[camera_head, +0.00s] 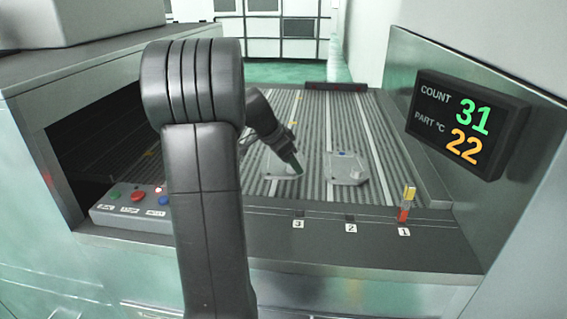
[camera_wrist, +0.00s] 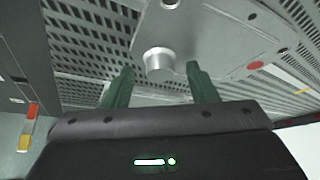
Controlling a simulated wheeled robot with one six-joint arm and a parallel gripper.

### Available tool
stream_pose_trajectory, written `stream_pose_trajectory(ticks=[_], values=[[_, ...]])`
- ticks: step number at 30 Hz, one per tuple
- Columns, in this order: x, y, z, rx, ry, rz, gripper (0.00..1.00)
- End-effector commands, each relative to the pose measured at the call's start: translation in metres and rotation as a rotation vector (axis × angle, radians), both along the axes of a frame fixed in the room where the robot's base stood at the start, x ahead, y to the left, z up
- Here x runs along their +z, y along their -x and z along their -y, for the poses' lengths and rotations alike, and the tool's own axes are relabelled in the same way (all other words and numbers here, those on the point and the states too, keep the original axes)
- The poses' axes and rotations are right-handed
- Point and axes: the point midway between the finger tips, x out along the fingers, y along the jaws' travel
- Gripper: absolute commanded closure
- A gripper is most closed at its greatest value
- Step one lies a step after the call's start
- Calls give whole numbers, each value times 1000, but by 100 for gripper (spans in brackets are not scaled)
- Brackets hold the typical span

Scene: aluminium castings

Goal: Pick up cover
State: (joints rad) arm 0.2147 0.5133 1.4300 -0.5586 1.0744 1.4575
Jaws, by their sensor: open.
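Two flat pale-grey cast covers lie on the ribbed conveyor in the head view. The left cover (camera_head: 279,169) is under my gripper (camera_head: 295,164), which partly hides it. The right cover (camera_head: 345,170) lies beside it, apart. In the wrist view my gripper (camera_wrist: 160,70) is open, with its two green fingers spread. A round metal boss (camera_wrist: 158,62) of a cover (camera_wrist: 222,42) shows between the fingertips, and nothing is clamped. That cover also has a red dot. Whether the fingers touch the cover cannot be told.
A count display (camera_head: 468,117) stands on the right wall. A button panel (camera_head: 131,209) is at the front left. A small red and yellow post (camera_head: 406,203) stands near label 1 on the front ledge. The conveyor (camera_head: 318,110) behind the covers is clear.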

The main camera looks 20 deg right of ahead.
Motion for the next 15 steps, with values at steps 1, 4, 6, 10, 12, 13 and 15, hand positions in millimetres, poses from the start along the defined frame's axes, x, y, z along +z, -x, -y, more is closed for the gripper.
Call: stream_pose_trajectory(ticks=[1, 4, 6, 10, 12, 13, 15], values=[[0, 0, 0, 0, 0, 0, 50], [0, 0, 0, 0, 0, 0, 69], [0, 0, 0, 0, 0, 0, 83], [0, 0, 0, 0, 0, 0, 100], [1, 0, 0, 0, 1, 2, 100], [1, 0, 0, 0, 1, 2, 100], [1, 0, 0, 0, 1, 2, 100]])
